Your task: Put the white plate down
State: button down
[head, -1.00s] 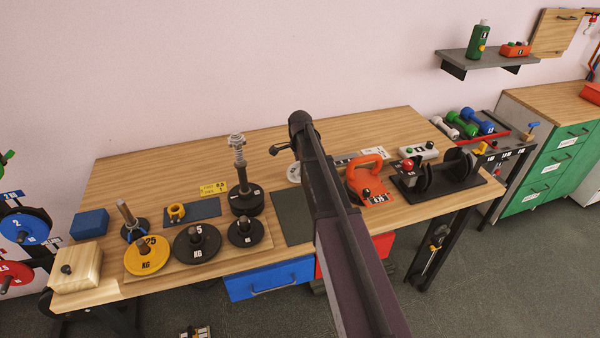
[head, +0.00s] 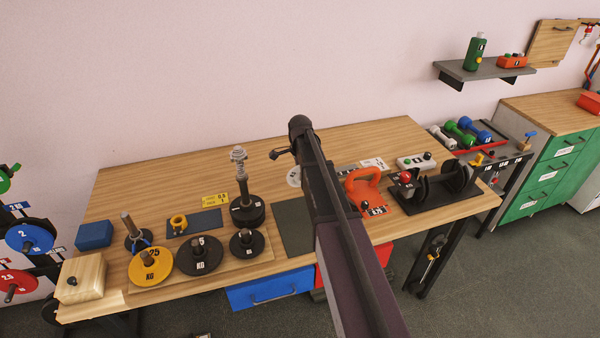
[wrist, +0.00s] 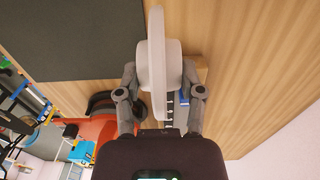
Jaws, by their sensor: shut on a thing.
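The white plate (wrist: 156,62) is in my gripper (wrist: 160,82) in the wrist view. In the head view only a pale part of the white plate (head: 293,176) shows left of my arm, which hides the rest and most of the gripper. A dark mat (head: 293,228) lies on the bench in front of it; its edge (wrist: 75,40) is left of the plate in the wrist view. I cannot tell the plate's height above the bench.
The wooden bench (head: 130,190) holds a yellow plate (head: 151,267), two black plates and a black stack with a spring-topped post (head: 240,185) to the left. An orange clamp-like tool (head: 362,188) and a black dumbbell stand (head: 440,195) are right. Bare wood lies behind.

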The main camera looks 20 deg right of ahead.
jog(key=s+a+r+p, duration=0.1)
jog(key=s+a, duration=0.1)
jog(key=s, duration=1.4)
jog(key=shift+r, duration=0.2)
jog(key=shift+w, duration=0.1)
